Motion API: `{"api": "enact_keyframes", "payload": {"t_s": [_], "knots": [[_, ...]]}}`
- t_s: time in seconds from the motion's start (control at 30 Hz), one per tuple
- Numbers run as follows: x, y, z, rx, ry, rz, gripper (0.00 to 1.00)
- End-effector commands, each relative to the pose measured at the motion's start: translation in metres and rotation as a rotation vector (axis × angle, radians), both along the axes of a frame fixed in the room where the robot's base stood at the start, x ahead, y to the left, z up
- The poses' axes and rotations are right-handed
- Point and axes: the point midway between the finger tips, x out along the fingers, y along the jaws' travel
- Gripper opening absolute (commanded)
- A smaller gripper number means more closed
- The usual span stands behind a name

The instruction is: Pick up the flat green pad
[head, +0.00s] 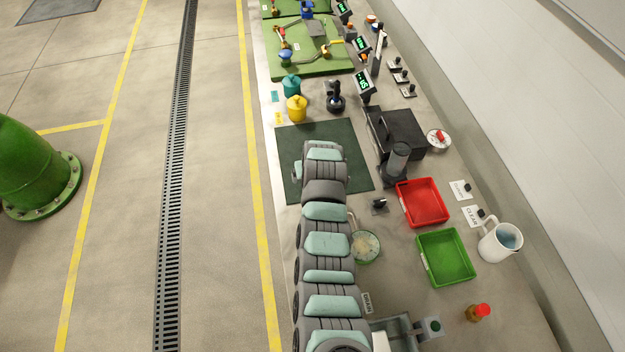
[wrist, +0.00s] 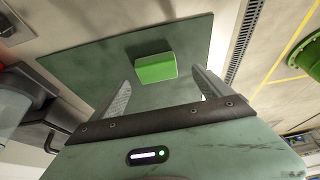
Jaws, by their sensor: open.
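The flat green pad (wrist: 155,67) is a small bright green piece on a dark green mat (wrist: 85,62) in the wrist view. My gripper (wrist: 162,80) is open and empty. Its two fingers stand apart on either side of the pad, which shows just beyond and between the fingertips; I see no contact. In the head view my arm covers the middle of the mat (head: 356,165) and hides the pad and the fingers.
A red tray (head: 422,203) and a green tray (head: 445,257) stand right of my arm, with a white mug (head: 499,243) beyond. A glass dish (head: 366,247) is close beside my arm. A black box (head: 403,133) borders the mat. Yellow (head: 296,109) and teal (head: 291,86) containers stand behind it.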

Motion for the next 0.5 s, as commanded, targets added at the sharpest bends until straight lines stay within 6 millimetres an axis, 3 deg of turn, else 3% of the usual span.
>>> {"api": "enact_keyframes", "payload": {"t_s": [0.5], "knots": [[0.012, -0.002, -0.035, -0.003, 0.005, 0.004, 0.89]]}}
